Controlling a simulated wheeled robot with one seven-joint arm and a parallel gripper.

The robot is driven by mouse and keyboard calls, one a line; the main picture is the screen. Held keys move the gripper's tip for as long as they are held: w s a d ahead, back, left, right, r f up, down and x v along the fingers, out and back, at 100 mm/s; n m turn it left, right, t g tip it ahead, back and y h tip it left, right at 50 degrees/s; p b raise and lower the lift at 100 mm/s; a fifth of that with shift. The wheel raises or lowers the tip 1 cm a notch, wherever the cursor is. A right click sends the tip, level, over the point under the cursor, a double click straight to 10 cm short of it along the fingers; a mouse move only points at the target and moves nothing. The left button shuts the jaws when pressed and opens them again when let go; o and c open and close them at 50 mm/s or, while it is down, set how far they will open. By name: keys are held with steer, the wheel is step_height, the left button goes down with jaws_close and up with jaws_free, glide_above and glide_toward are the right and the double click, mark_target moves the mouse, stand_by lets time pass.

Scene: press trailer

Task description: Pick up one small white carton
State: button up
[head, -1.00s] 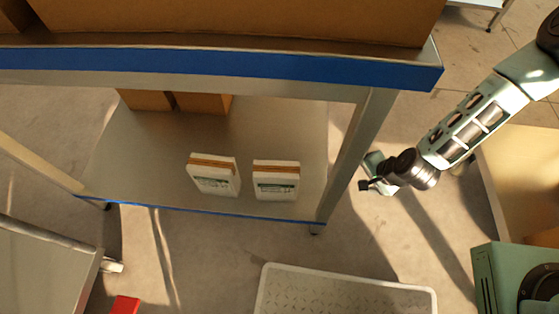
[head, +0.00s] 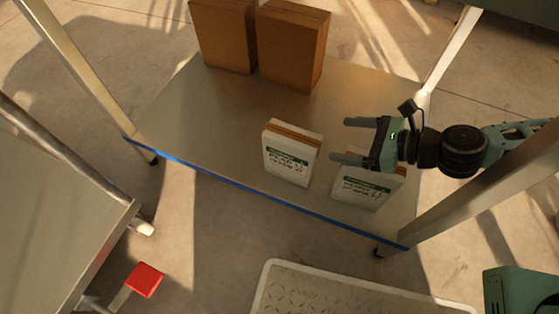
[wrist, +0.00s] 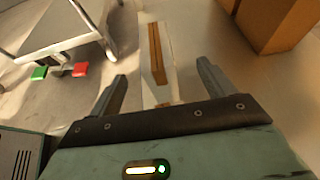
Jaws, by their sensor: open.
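Two small white cartons with brown tops and green-and-black print stand on the lower shelf (head: 225,110). The left carton (head: 290,160) is in full view in the head view. The right carton (head: 362,190) is partly hidden behind my gripper. My gripper (head: 341,140) is open and empty, pointing left. It is over the right carton, with its fingertips just right of the left carton. In the wrist view, a white carton with a brown strip (wrist: 157,55) shows ahead between the open fingers (wrist: 161,75), apart from them. It appears to be the left carton.
Two brown boxes (head: 290,45) stand at the back of the shelf. A metal post (head: 480,195) rises at the shelf's front right, close to my arm. A metal cart (head: 60,220) stands at left. A grey tread plate (head: 340,290) lies on the floor in front.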

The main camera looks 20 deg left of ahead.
steer(key=b, duration=0.3)
glide_toward(295, 136)
steer(key=x, duration=0.3)
steer(key=shift+f, duration=0.1)
steer(key=b+x, duration=0.2)
steer(key=x, duration=0.3)
steer(key=shift+a+f+b, duration=0.15)
steer(key=shift+a+b, duration=0.15)
steer(key=shift+w+a, duration=0.15)
steer(key=shift+a, duration=0.2)
jaws_close()
